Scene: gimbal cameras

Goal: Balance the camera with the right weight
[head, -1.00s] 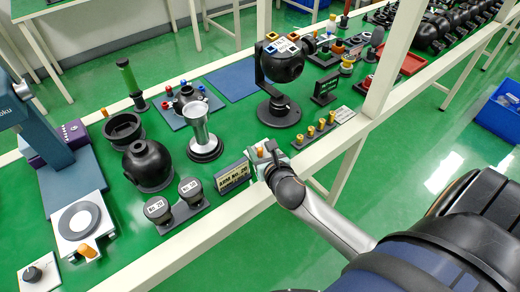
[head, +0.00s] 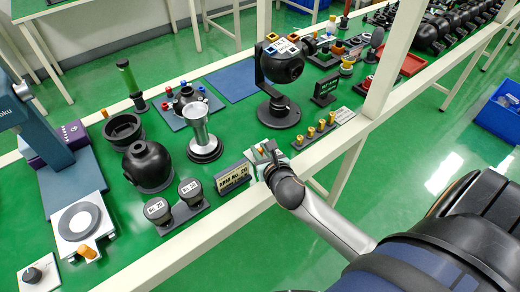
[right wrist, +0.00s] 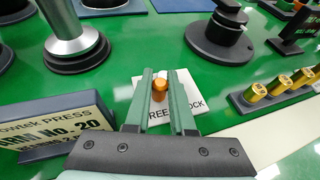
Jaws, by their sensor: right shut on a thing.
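The black ball-shaped gimbal camera (head: 283,65) sits in an arm on a round black base (head: 279,112), with small coloured-rimmed square pieces on top. Several brass weights (head: 322,128) stand in a row on a dark strip to its right; they also show in the right wrist view (right wrist: 277,86). My right gripper (head: 263,150) is low at the bench's front edge. In the right wrist view its two green fingers (right wrist: 160,95) are shut on an orange knob (right wrist: 159,88) above a white plate lettered FREE and LOCK (right wrist: 190,103). My left gripper is out of view.
A sign reading ARM No. 20 (head: 233,177) stands just left of my right gripper. Further left are a silver post (head: 201,130), two labelled black knobs (head: 157,211) and a black dome (head: 148,165). A white bench post (head: 391,60) rises at right.

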